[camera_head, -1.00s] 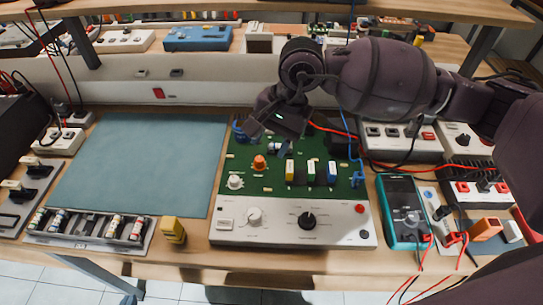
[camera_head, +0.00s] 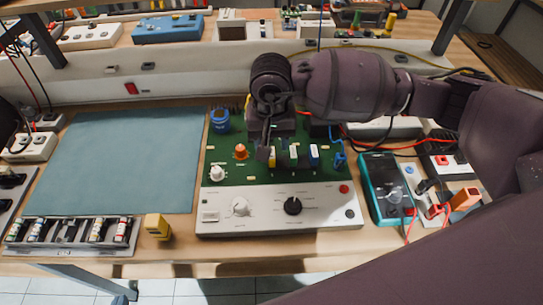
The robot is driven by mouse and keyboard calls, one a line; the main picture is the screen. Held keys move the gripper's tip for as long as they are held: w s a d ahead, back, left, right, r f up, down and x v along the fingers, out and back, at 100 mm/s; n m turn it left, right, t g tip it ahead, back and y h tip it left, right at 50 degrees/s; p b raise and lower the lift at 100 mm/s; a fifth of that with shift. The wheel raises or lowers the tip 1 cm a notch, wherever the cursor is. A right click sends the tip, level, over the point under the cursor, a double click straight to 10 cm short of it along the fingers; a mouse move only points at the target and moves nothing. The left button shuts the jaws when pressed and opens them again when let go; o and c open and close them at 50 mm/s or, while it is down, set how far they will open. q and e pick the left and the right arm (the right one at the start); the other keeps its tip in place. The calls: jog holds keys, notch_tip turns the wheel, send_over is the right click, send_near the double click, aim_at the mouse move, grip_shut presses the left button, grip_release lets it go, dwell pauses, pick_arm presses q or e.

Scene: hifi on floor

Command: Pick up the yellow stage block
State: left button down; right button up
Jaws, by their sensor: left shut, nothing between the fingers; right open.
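My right gripper (camera_head: 267,150) comes in from the right and points down at the yellow block. It is open, with a finger close to the block's left side; I cannot tell whether it touches. My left gripper is not in view.
The board sits on a white panel (camera_head: 325,218) with knobs. An orange knob (camera_head: 241,152) and a blue coil (camera_head: 220,120) are left of the gripper. Another yellow block (camera_head: 157,227) stands at the table's front edge. The teal mat (camera_head: 130,160) is clear.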

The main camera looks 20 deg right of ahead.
jog(key=shift+d+f, duration=0.1)
jog(key=shift+f, duration=2.2)
jog(key=shift+c, duration=0.5)
jog(key=shift+w, duration=0.1)
grip_shut()
jog(key=shift+r, duration=0.15)
notch_tip(320, 180, up, 20)
jog(key=shift+p, duration=0.4)
